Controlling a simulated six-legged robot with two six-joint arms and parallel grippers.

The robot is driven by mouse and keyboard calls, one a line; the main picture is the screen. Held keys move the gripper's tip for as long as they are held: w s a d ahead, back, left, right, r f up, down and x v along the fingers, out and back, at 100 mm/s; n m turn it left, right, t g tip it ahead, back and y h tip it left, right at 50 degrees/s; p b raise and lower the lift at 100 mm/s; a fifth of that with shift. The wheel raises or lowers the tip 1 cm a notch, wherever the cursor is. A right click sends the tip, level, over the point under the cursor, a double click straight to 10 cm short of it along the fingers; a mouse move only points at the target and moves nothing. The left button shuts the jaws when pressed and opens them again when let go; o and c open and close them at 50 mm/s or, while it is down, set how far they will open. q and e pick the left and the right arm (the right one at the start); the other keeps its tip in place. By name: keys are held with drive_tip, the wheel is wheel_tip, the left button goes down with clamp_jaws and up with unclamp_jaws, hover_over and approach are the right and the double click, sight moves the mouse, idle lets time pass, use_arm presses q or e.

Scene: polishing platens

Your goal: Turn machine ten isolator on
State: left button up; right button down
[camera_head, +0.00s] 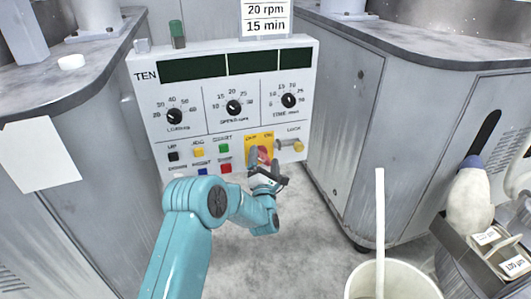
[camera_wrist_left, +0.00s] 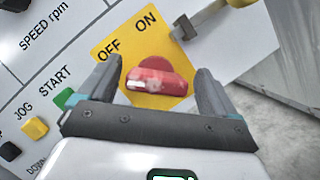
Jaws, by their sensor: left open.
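Machine ten's isolator is a red rotary handle (camera_wrist_left: 158,82) on a yellow plate (camera_wrist_left: 125,43) marked OFF and ON. The handle's pale-marked end lies toward the OFF side. In the head view the yellow plate (camera_head: 252,138) is at the lower right of the panel labelled TEN (camera_head: 222,100), and my gripper partly covers the handle. My left gripper (camera_head: 268,172) is open in front of the plate. In the left wrist view its two fingers (camera_wrist_left: 157,72) stand on either side of the handle, with gaps visible. My right gripper is not in view.
Coloured push buttons (camera_head: 199,161) sit just left of the plate, and a lock (camera_head: 298,146) just right. Three dials (camera_head: 233,107) are above. Grey cabinets (camera_head: 375,120) flank the panel. A white bucket (camera_head: 392,280) with a pole stands on the floor at lower right.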

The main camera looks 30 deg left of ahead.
use_arm(q)
drive_tip(key=shift+w+a+r, duration=0.1)
drive_tip(key=shift+r, duration=0.25)
drive_tip(key=shift+w+f, duration=0.1)
drive_tip(key=shift+f, duration=0.1)
drive_tip(key=shift+r, duration=0.1)
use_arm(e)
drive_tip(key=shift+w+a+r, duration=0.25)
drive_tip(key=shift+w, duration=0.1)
